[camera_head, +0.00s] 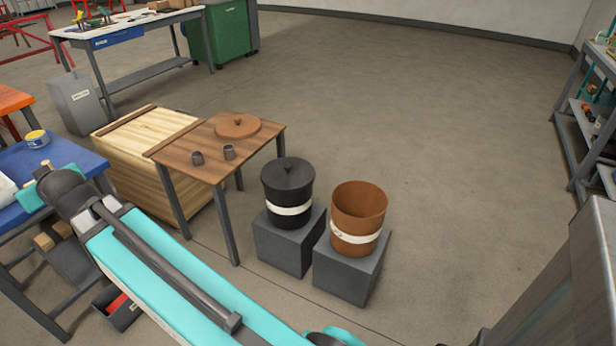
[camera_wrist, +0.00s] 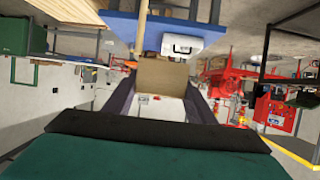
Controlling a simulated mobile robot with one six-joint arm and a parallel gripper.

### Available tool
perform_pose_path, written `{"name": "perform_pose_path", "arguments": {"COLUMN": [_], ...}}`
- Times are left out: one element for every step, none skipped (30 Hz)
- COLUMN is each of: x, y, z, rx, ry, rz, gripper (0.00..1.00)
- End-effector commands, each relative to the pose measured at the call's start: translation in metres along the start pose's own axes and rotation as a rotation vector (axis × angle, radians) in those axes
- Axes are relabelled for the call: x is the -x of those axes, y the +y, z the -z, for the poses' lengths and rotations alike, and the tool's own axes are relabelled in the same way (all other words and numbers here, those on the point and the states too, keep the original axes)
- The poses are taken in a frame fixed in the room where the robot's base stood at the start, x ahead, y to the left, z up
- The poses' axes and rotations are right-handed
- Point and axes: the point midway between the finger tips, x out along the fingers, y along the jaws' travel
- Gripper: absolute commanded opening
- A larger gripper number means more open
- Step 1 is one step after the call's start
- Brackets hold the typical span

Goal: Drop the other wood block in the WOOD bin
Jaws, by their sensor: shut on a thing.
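My gripper (camera_wrist: 160,92) is shut on a tan wood block (camera_wrist: 162,74), which sits between its two fingers in the wrist view. In the head view my arm reaches to the left over the blue table, and its wrist hides the fingers and the held block. Small tan wood blocks (camera_head: 43,241) show low beside my arm, below the blue table top. An open brown bin (camera_head: 358,212) and a black bin (camera_head: 288,190) with a lid stand on grey plinths. Both have white label bands, but I cannot read which is WOOD.
A brown table (camera_head: 187,153) holds a round brown lid (camera_head: 238,126) and two small grey cups. A pale wooden crate (camera_head: 125,140) stands behind it. The floor behind the bins is clear.

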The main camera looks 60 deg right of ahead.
Motion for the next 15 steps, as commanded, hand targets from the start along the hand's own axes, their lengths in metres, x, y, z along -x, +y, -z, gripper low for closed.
{"name": "perform_pose_path", "arguments": {"x": [0.000, 0.000, 0.000, 0.000, 0.000, 0.000, 0.000, 0.000, 0.000, 0.000, -0.001, -0.001, -0.002, -0.003, -0.004], "y": [0.002, 0.003, 0.004, 0.004, 0.005, 0.006, 0.006, 0.007, 0.008, 0.009, 0.010, 0.013, 0.016, 0.019, 0.025], "z": [0.000, 0.000, 0.000, 0.000, 0.000, 0.000, 0.000, 0.000, 0.000, 0.000, -0.001, -0.002, -0.003, -0.004, -0.006], "rx": [-0.001, -0.001, -0.002, -0.002, -0.002, -0.002, -0.003, -0.003, -0.003, -0.004, -0.005, -0.007, -0.009, -0.011, -0.014], "ry": [0.000, 0.000, 0.000, 0.000, 0.000, 0.000, 0.000, 0.000, 0.000, 0.000, 0.000, 0.000, 0.000, 0.000, 0.000], "rz": [-0.002, -0.003, -0.004, -0.005, -0.005, -0.006, -0.007, -0.007, -0.009, -0.010, -0.012, -0.017, -0.021, -0.027, -0.036], "gripper": [0.28, 0.28, 0.28, 0.28, 0.28, 0.28, 0.28, 0.28, 0.28, 0.28, 0.28, 0.28, 0.28, 0.28, 0.28]}}
